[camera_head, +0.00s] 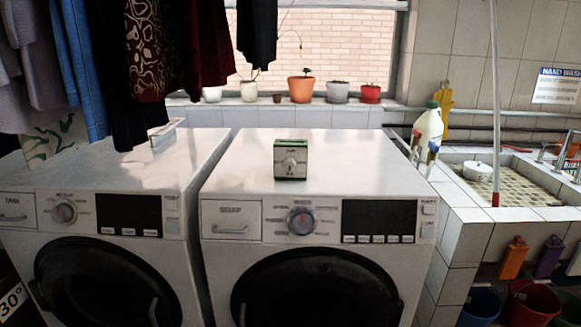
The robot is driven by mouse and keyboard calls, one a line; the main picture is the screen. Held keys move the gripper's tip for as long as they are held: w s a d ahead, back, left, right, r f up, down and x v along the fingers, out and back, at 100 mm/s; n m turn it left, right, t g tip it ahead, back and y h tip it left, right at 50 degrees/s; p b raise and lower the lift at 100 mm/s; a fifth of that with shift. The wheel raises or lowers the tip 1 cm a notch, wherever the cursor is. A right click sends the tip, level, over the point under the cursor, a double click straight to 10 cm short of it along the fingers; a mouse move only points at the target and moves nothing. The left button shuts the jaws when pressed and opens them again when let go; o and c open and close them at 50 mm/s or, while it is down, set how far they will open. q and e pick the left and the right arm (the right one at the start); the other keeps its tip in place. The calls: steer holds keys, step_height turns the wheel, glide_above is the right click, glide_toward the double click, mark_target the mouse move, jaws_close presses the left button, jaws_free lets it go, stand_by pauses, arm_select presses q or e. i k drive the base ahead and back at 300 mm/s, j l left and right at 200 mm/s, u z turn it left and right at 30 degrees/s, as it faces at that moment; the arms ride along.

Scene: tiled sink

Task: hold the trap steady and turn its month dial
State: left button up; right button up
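The trap (291,171) is a small box with a green top and frame and a pale front. It stands upright on top of the right washing machine, near the middle. Its dial (290,163) is a small pale knob on the front face, with small dark markings above and below that are too small to read. Neither of my grippers shows in the head view, and nothing is touching the trap.
The right washing machine's top (340,160) is clear around the trap. The left washing machine (100,180) stands beside it, with clothes (150,50) hanging above. A white jug (428,130) stands right, near the tiled sink (510,180). Potted plants (301,88) line the sill behind.

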mark_target(289, 165)
steer(key=i+l, duration=0.15)
steer(key=l, duration=0.25)
steer(key=i+l+u, duration=0.15)
steer(key=l, duration=0.3)
steer(key=i+l, duration=0.15)
steer(key=l, duration=0.25)
steer(key=i+l+u, duration=0.15)
steer(key=l, duration=0.3)
steer(key=i+l, duration=0.1)
steer(key=l, duration=0.3)
steer(key=u, duration=0.05)
